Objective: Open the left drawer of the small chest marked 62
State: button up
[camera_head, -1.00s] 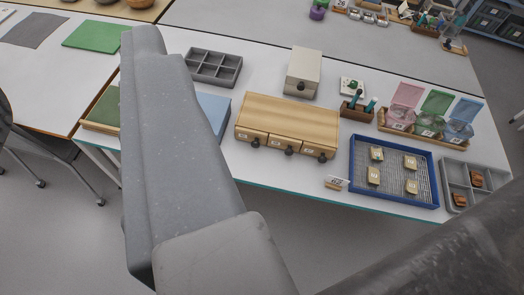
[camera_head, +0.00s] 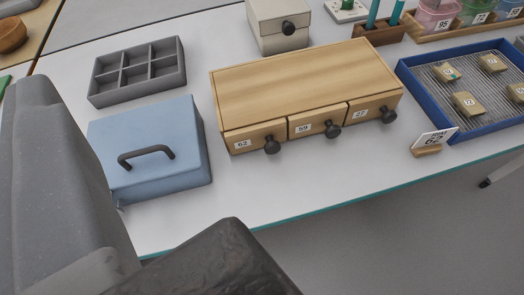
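The small wooden chest (camera_head: 305,78) stands on the white table in the middle of the view. Its front has three drawers side by side, each with a number label and a dark round knob. The left drawer (camera_head: 255,138) is labelled 62, and its knob (camera_head: 272,145) sits right of the label. The middle drawer (camera_head: 317,122) reads 59. The right drawer (camera_head: 373,108) has a label that seems to read 27. All three drawers look closed. My gripper's fingers do not show; only grey and dark parts of my arm cover the left and bottom.
A blue box (camera_head: 150,150) with a dark handle stands left of the chest, and a grey compartment tray (camera_head: 138,72) behind it. A pale box (camera_head: 278,22) is behind the chest. A card marked 62 (camera_head: 433,140) and a blue tray (camera_head: 470,128) are right. Bare table lies before the drawers.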

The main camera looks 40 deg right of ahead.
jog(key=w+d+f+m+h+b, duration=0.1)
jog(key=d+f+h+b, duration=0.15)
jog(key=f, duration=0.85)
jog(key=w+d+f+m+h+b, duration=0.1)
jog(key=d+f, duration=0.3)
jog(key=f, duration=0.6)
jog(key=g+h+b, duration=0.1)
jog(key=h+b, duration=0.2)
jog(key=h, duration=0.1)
send_near(273, 151)
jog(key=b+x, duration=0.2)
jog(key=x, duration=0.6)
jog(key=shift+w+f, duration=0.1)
